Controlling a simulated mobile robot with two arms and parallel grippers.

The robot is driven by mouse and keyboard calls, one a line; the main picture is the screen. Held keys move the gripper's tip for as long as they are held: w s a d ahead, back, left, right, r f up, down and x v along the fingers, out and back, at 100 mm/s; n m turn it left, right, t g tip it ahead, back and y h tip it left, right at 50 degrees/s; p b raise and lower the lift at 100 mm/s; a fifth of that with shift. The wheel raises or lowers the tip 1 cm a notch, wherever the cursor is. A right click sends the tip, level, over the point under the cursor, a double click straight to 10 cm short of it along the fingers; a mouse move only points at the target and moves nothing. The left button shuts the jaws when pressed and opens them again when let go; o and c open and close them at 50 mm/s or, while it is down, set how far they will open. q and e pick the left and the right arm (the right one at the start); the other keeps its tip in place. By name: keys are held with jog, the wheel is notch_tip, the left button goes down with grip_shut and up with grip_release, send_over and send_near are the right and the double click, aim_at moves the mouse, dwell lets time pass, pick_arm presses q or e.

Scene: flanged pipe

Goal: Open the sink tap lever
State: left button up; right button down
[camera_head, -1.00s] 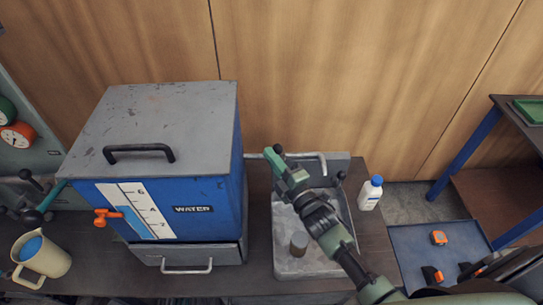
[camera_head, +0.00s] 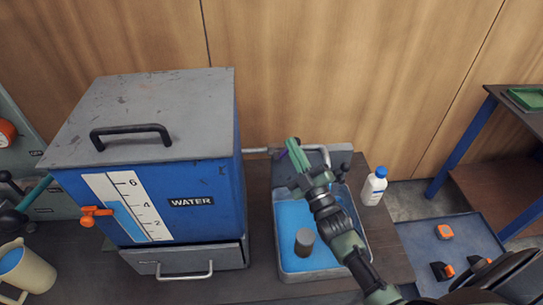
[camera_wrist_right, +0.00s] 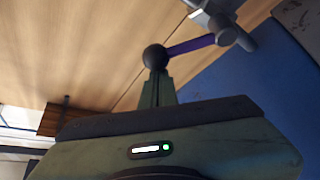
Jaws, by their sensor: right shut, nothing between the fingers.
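The sink (camera_head: 285,270) stands right of the blue tank and holds blue water, with a grey cylinder (camera_head: 304,243) standing in it. Its metal tap spout (camera_head: 325,152) is at the back. My right gripper (camera_head: 291,147) is over the back left of the sink, beside the tap. A purple lever (camera_head: 283,154) shows just behind it. In the right wrist view, the purple lever (camera_wrist_right: 192,46) ends in a dark ball (camera_wrist_right: 155,57). My shut, empty fingertips (camera_wrist_right: 157,82) are right at this ball; whether they touch it I cannot tell. My left gripper is not in view.
The blue water tank (camera_head: 195,205) with an orange valve (camera_head: 95,215) stands left of the sink. A white bottle (camera_head: 374,188) stands to the right. A beige jug (camera_head: 30,278) is at the lower left. A wooden wall (camera_head: 330,70) closes the back.

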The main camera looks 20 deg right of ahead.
pick_arm(q)
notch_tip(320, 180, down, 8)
jog(key=b, duration=0.7)
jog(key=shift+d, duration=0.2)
pick_arm(e)
jog(key=d+f+m+h, duration=0.2)
jog(key=m+h, duration=0.3)
jog(key=m, duration=0.4)
jog(key=s+d+f+m+h, duration=0.1)
jog(key=d+f+m+h, duration=0.1)
jog(key=f+m+h, duration=0.2)
jog(key=shift+d+m+h, duration=0.25)
jog(key=shift+m+h, duration=0.85)
jog(key=shift+m, duration=1.3)
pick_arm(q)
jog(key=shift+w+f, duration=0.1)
pick_arm(e)
jog(key=shift+s+f+g, duration=0.1)
jog(key=shift+f+g, duration=0.05)
jog(key=shift+g, duration=0.15)
